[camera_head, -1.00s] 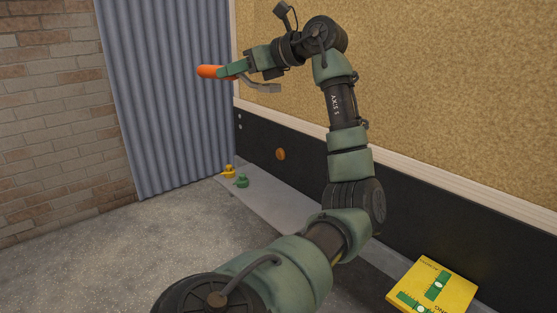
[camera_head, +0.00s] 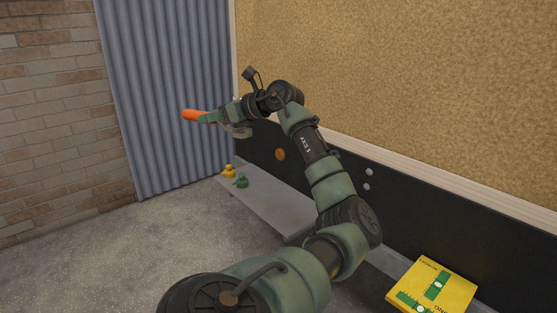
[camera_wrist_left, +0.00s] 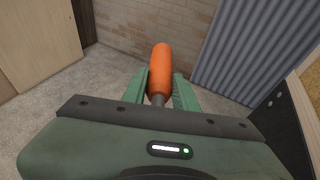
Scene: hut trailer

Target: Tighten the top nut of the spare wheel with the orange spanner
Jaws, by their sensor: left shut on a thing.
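The orange spanner shows by its orange handle (camera_head: 194,115) at the upper left of the head view, in front of the corrugated metal. Its handle also stands up in the middle of the left wrist view (camera_wrist_left: 160,70). My left gripper (camera_head: 207,117) is shut on the spanner, held up in the air, with a finger on each side of the handle in the wrist view. The spanner's working end is hard to make out beside the gripper. No spare wheel or top nut can be made out in either view. My right gripper is in neither view.
A yellow duck-like figure (camera_head: 228,171) and a green one (camera_head: 242,180) sit on a grey ledge (camera_head: 275,204) along the wall. A yellow box (camera_head: 451,284) lies at the lower right. A round orange-brown disc (camera_head: 280,154) is on the black wall panel. The grey floor at left is clear.

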